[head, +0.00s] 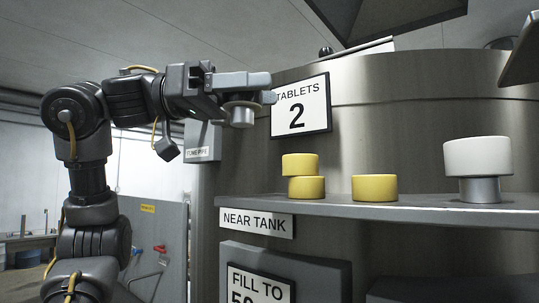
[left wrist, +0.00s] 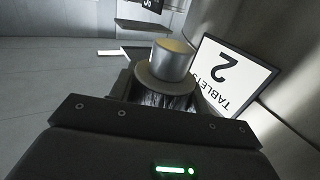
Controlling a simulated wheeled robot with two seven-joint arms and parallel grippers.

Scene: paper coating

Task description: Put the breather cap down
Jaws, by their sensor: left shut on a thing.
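My left gripper (head: 258,92) is shut on the breather cap (head: 240,115), a small grey metal cylinder with a wider flange. It holds the cap in the air, in front of the "TABLETS 2" sign and above the left end of the shelf. In the left wrist view the cap (left wrist: 172,62) stands out beyond the gripper, its flange at the jaws; the fingertips are partly hidden. My right gripper is not in view.
The grey shelf (head: 400,208) on the steel tank carries two stacked yellow tablets (head: 302,176), a single yellow tablet (head: 374,188), and a white disc on a metal base (head: 477,160). The "TABLETS 2" sign (head: 300,106) is close to the gripper. Bare shelf lies between the single tablet and white disc.

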